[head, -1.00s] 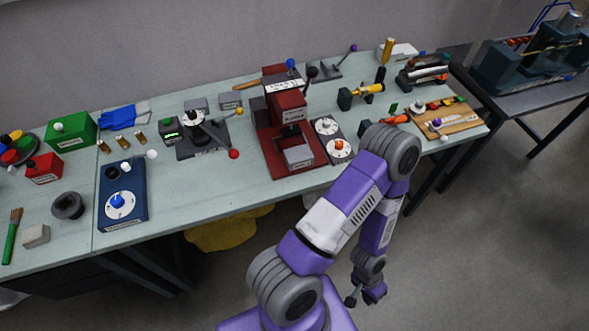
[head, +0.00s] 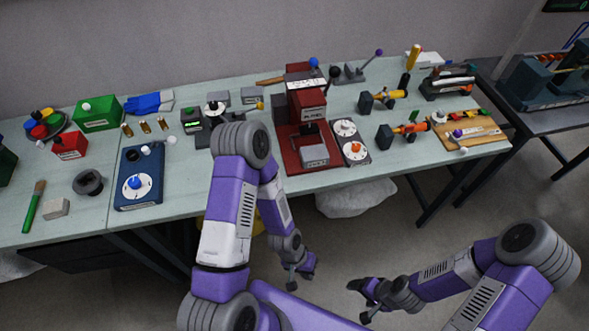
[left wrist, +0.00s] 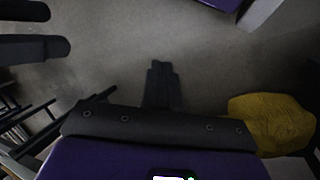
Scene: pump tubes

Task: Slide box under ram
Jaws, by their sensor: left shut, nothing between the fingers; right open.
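The red press (head: 307,98) stands near the middle of the bench, with a dark ram above its red base plate (head: 292,160). A small grey box (head: 314,156) with a white label sits on the front part of that plate, seemingly in front of the ram; the exact gap is hard to tell. My left gripper (head: 301,279) is shut and empty, low in front of the bench and apart from the box. Its closed fingers show in the left wrist view (left wrist: 161,84) over the floor. My right gripper (head: 360,299) is open and empty, to the right of the left one and also off the bench.
A dark panel with two white dials (head: 350,141) stands right beside the press. My left arm crosses in front of the bench left of the press. A blue dial unit (head: 139,180) stands further left. A white sack (head: 352,196) and a yellow sack (left wrist: 270,122) lie below.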

